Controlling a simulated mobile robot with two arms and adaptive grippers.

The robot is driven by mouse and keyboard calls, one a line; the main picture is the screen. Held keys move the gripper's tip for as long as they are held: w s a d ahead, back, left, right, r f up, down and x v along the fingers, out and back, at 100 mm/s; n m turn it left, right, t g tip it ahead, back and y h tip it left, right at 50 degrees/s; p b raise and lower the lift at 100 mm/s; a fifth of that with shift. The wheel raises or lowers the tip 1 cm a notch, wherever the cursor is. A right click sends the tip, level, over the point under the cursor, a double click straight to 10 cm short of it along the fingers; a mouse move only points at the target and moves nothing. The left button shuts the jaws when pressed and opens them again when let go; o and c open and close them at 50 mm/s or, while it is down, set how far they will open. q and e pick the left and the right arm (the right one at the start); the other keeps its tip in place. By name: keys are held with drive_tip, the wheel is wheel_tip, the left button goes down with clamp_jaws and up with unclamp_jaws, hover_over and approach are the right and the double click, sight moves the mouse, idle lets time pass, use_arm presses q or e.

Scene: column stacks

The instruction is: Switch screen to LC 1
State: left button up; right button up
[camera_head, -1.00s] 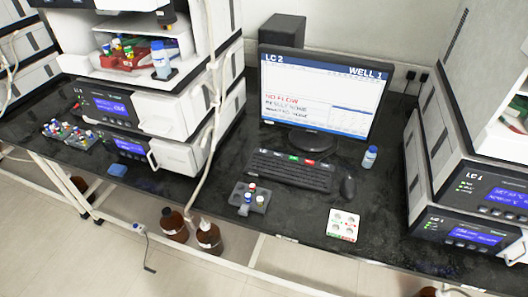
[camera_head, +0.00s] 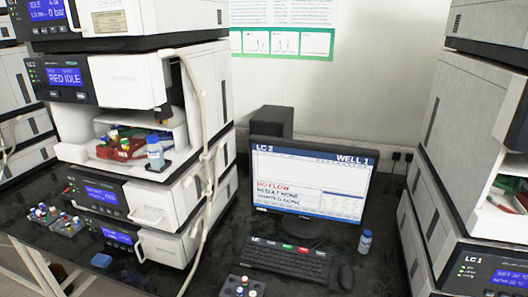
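The monitor (camera_head: 308,182) stands on the black bench right of centre. Its blue header reads "LC 2" at the left and "WELL 1" at the right. Red text below reads "NO FLOW". The keyboard (camera_head: 285,262) lies in front of it and has a few coloured keys, green and red among them, along its top row. The mouse (camera_head: 346,277) lies to the right of the keyboard. Neither of my grippers shows in the view.
An instrument stack (camera_head: 150,130) stands left of the monitor, with a hanging tube in front. Another stack (camera_head: 440,180), labelled LC 1, stands at the right. A blue-capped bottle (camera_head: 365,241) stands right of the monitor. A vial rack (camera_head: 240,287) is at the bottom edge.

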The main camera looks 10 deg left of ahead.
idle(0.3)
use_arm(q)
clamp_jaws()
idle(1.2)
